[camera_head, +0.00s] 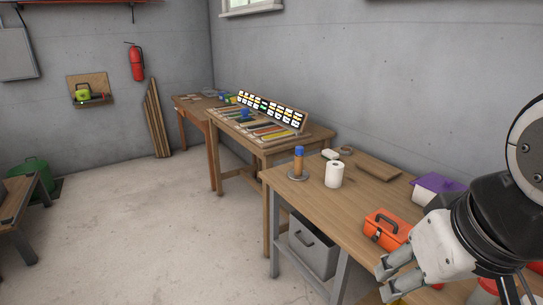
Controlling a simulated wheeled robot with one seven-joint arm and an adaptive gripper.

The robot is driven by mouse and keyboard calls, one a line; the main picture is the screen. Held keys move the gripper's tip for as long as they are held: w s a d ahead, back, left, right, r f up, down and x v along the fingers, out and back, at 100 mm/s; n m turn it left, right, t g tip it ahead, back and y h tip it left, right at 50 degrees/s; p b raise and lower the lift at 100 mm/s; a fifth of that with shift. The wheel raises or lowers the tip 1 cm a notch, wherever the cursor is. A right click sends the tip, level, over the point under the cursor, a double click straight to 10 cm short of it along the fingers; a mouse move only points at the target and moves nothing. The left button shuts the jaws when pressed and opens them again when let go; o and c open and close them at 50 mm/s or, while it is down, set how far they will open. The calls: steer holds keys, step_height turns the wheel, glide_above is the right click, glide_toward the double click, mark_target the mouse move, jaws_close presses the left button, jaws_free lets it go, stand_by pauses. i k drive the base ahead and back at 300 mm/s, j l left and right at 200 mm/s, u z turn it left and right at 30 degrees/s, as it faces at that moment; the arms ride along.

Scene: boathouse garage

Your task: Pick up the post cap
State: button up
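The nearest workbench (315,187) runs along the right wall. A short brown post (298,167) stands upright on a round base near its far left corner. A blue piece (299,150) sits on top of the post; it looks like the post cap, though it is small and I cannot be sure. My gripper (386,279) is at the lower right, in front of the bench edge and well apart from the post. Its two fingers point left and are spread, with nothing visible between them.
A white paper roll (334,174) stands right of the post. An orange toolbox (387,230), a purple-topped box (438,187) and a wooden board (378,170) are on the bench. A grey bin (312,250) is beneath. Open concrete floor (145,225) lies to the left.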

mark_target(299, 150)
steer(key=i+z, duration=0.2)
steer(key=z, duration=0.2)
steer(key=i+j+z, duration=0.2)
steer(key=j+z, duration=0.15)
steer(key=i+j+z, duration=0.2)
steer(key=j+z, duration=0.15)
steer(key=i+j, duration=0.15)
steer(key=j, duration=0.25)
steer(key=i+j+z, duration=0.1)
steer(key=j, duration=0.3)
steer(key=i+j, duration=0.15)
steer(key=j, duration=0.25)
steer(key=i+j, duration=0.15)
steer(key=j, duration=0.3)
steer(key=i+j+z, duration=0.1)
steer(key=j, duration=0.3)
steer(key=i+j, duration=0.15)
steer(key=j, duration=0.25)
steer(key=i+j+z, duration=0.1)
steer(key=j, duration=0.35)
steer(key=i+j, duration=0.1)
steer(key=j, duration=0.35)
